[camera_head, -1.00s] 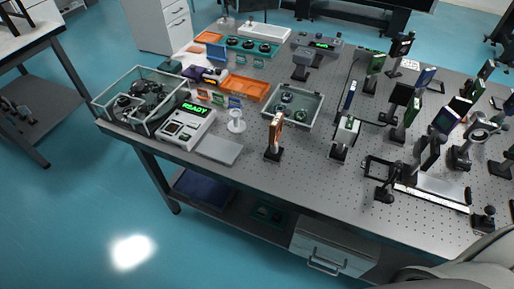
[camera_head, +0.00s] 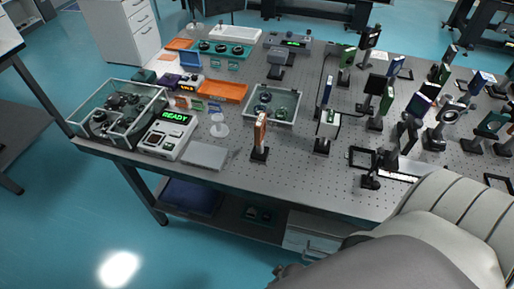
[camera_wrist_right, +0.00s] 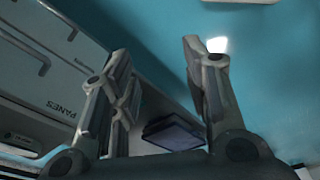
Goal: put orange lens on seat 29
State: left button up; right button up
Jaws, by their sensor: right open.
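An orange-framed upright optic (camera_head: 261,133) stands on a black mount near the front edge of the optical table; I cannot tell for sure whether it is the orange lens. A small orange plate (camera_head: 182,102) stands in a short row of coloured plates behind the READY device. I cannot make out which spot is seat 29. My right gripper (camera_wrist_right: 153,58) is open and empty in the right wrist view, low in front of the table. In the head view my right arm fills the lower right and its hand is mostly hidden. My left gripper is not in view.
A glass-walled box (camera_head: 118,112) and a READY device (camera_head: 167,135) stand at the table's left. A grey open tray (camera_head: 271,104) sits mid-table. Many mounted optics crowd the right. A drawer unit marked PANES (camera_wrist_right: 40,75) and a dark blue bin (camera_wrist_right: 172,135) are below.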

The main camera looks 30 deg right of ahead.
jog(key=w+r+n+t+h+p, duration=0.1)
jog(key=w+r, duration=0.3)
jog(key=r, duration=1)
jog(key=w+r+n, duration=0.1)
jog(key=w+r, duration=0.3)
jog(key=r, duration=0.9)
jog(key=n+t+h, duration=0.9)
jog(key=n+h, duration=0.4)
jog(key=n, duration=0.9)
send_near(264, 113)
jog(key=shift+w+d+f+p, duration=0.25)
jog(key=shift+w+d+p, duration=0.5)
jog(key=shift+w, duration=0.15)
jog(key=shift+w+d+r, duration=0.1)
jog(key=shift+w+d, duration=0.05)
jog(key=shift+w, duration=0.05)
jog(key=p+x, duration=0.2)
jog(key=x, duration=0.2)
jog(key=shift+d+r, duration=0.1)
jog(key=shift+d, duration=0.05)
jog(key=shift+w+d, duration=0.1)
jog(key=shift+c, duration=1)
grip_shut()
